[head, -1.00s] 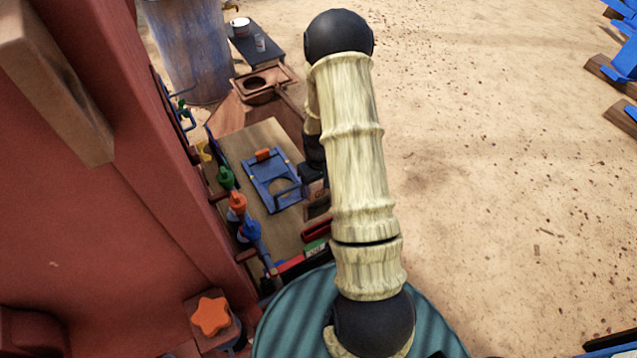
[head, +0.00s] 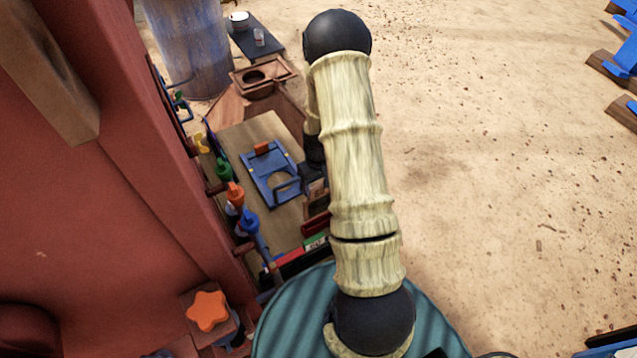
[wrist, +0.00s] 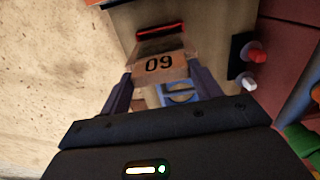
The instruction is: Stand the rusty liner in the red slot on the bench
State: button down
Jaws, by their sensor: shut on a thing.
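The rusty liner (wrist: 160,64), a brown block with dark figures that read 09 or 60, is between the two fingers of my gripper (wrist: 160,80) in the wrist view. My gripper is shut on it. The red slot (wrist: 160,31) shows just beyond the liner on the bench (wrist: 205,18). The liner looks apart from the slot, but its height over the bench is hard to tell. In the head view my arm hides most of the gripper and liner; the wooden bench (head: 240,133) shows left of the arm.
A blue plate with a round hole (head: 270,172) lies on the bench. Green (head: 223,168), orange (head: 235,193) and blue (head: 249,221) fittings line the bench's left side, beside a big red wall (head: 90,200). Open sandy ground (head: 500,150) lies to the right.

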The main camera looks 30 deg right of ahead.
jog(key=shift+f+b, duration=3.4)
jog(key=shift+f, duration=1.3)
jog(key=shift+c, duration=1.2)
grip_release()
jog(key=shift+r, duration=0.1)
notch_tip(320, 180, up, 17)
jog(key=shift+r+b, duration=0.15)
jog(key=shift+b, duration=0.75)
